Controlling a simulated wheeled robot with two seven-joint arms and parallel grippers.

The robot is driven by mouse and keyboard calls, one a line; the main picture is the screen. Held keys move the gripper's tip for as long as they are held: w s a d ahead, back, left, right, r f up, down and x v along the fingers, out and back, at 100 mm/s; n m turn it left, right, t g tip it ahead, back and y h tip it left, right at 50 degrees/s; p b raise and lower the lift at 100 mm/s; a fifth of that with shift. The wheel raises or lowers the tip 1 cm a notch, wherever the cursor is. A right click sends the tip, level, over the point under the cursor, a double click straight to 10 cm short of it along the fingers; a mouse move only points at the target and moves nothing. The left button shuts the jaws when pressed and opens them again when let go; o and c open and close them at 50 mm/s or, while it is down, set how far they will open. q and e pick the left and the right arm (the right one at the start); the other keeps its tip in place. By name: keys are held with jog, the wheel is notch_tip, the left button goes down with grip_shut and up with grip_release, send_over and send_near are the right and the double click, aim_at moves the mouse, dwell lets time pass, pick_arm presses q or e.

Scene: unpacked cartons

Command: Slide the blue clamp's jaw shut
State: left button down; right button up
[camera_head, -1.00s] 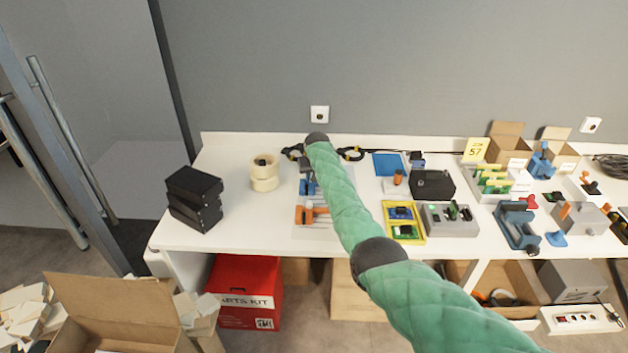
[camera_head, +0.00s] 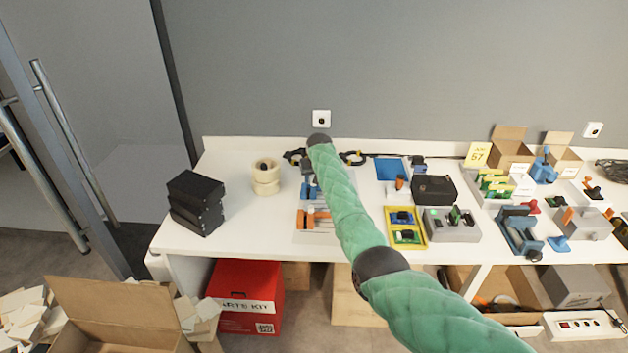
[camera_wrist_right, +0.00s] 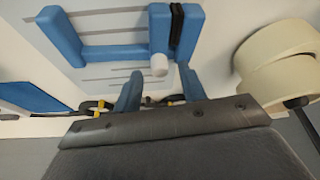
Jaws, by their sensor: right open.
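The blue clamp (camera_wrist_right: 98,53) lies on a light panel with grey stripes in the right wrist view. It has a long bar, an upright at its left end and a thicker blue block with a dark strip at its right. A white round knob (camera_wrist_right: 159,66) sits below that block. My right gripper (camera_wrist_right: 160,72) is open, its two blue fingers apart, just short of the clamp near the knob; I cannot tell whether they touch. In the head view the blue clamp (camera_head: 308,190) shows partly beside my green right arm, which hides the rest. My left gripper is out of view.
Tape rolls (camera_head: 266,178) and black boxes (camera_head: 196,203) stand left of the clamp. Orange-handled tools (camera_head: 312,216) lie in front of it. A yellow tray (camera_head: 404,226), a grey device (camera_head: 451,224) and a blue vise (camera_head: 519,232) are to the right. Bare tabletop lies front left.

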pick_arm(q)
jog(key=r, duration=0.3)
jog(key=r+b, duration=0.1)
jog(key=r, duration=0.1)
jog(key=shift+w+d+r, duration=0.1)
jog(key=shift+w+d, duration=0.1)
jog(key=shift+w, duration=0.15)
pick_arm(e)
jog(key=v, duration=0.6)
jog(key=shift+s+r, duration=0.1)
jog(key=shift+s, duration=0.05)
